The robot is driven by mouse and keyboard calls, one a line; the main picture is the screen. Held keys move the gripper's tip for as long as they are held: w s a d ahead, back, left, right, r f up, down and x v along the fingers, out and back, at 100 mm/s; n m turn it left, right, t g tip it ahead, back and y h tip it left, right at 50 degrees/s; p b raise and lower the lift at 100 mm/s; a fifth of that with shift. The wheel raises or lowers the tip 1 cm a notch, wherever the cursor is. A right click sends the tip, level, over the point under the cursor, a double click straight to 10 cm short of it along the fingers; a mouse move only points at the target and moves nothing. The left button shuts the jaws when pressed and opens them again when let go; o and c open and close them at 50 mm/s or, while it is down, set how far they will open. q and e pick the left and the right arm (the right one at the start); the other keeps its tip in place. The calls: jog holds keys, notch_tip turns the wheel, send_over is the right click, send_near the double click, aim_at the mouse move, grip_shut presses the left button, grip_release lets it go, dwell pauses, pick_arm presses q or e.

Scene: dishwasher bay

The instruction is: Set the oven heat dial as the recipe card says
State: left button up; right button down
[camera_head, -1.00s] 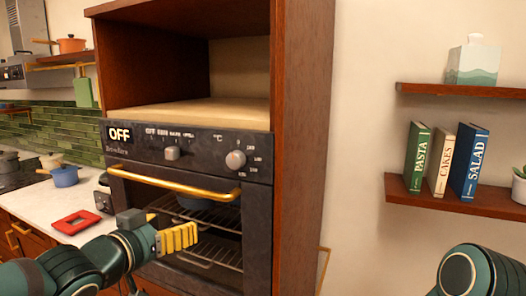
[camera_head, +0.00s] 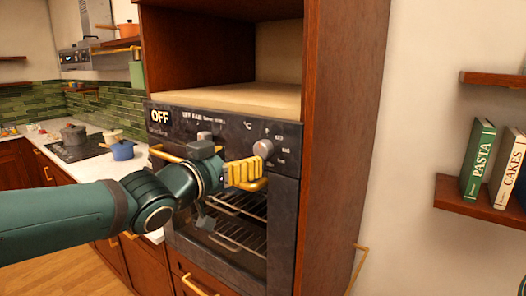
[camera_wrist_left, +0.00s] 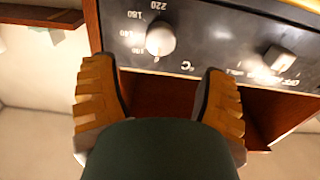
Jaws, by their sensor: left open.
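The oven (camera_head: 225,130) has a dark front panel with a display (camera_head: 160,116) reading OFF. The round grey heat dial (camera_head: 263,147) is at the panel's right, with small numbers around it. My left gripper (camera_head: 245,172) has yellow ridged fingers and is just below and in front of the dial. In the left wrist view the open fingers (camera_wrist_left: 158,68) are spread, with the heat dial (camera_wrist_left: 160,38) beyond the gap between them, apart from both. Marks of 220 and 180 are readable there; the dial's pointer is unclear. No recipe card shows. My right gripper is out of view.
A second, squarer knob (camera_head: 204,136) is left of the heat dial, partly hidden by my gripper. A brass door handle (camera_head: 168,154) runs below the panel. The tall wooden cabinet side (camera_head: 342,130) stands to the right. A shelf (camera_head: 485,200) holds cookbooks.

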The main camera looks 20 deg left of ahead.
aim_at(260, 149)
pick_arm(q)
jog(key=x, duration=0.8)
jog(key=shift+w+d, duration=0.1)
jog(key=shift+w, duration=0.05)
jog(key=c, duration=1.2)
